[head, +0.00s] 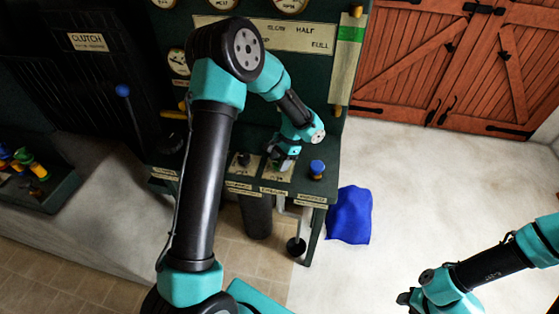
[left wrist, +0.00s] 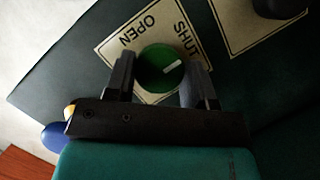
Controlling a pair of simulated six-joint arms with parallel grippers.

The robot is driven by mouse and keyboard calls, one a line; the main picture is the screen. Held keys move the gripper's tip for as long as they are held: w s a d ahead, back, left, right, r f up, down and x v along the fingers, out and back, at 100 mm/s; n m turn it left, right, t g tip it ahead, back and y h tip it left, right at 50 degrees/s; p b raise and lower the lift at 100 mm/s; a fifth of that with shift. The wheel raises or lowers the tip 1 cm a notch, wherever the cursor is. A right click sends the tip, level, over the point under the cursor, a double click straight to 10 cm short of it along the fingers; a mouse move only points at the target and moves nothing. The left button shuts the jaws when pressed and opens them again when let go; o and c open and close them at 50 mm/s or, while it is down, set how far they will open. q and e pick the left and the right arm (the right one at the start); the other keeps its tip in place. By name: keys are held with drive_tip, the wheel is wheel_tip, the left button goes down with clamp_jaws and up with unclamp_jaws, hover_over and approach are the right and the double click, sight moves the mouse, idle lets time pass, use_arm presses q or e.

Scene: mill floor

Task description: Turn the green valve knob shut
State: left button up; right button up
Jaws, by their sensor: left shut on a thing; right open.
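The green valve knob (left wrist: 158,70) sits on a cream plate (left wrist: 112,46) lettered OPEN and SHUT. Its white mark points right and slightly up in the left wrist view, on the SHUT side, just below that word. My left gripper (left wrist: 158,84) is shut on the knob, one finger on each side. In the head view my left gripper (head: 282,160) is down at the console shelf, and the knob is mostly hidden by it. My right gripper (head: 405,298) is open, low at the right over the floor, away from the console.
A blue-topped knob (head: 317,168) stands right of my left gripper, and a dark knob (head: 243,160) stands left of it. A blue-tipped lever (head: 123,90) rises further left. A blue cloth (head: 350,215) lies beside the console.

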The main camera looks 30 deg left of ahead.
idle(0.3)
use_arm(q)
drive_tip(key=o, duration=0.9)
drive_tip(key=v, duration=1.7)
drive_tip(key=shift+d+r, duration=0.15)
drive_tip(key=shift+r, duration=0.05)
drive_tip(key=shift+f, duration=0.1)
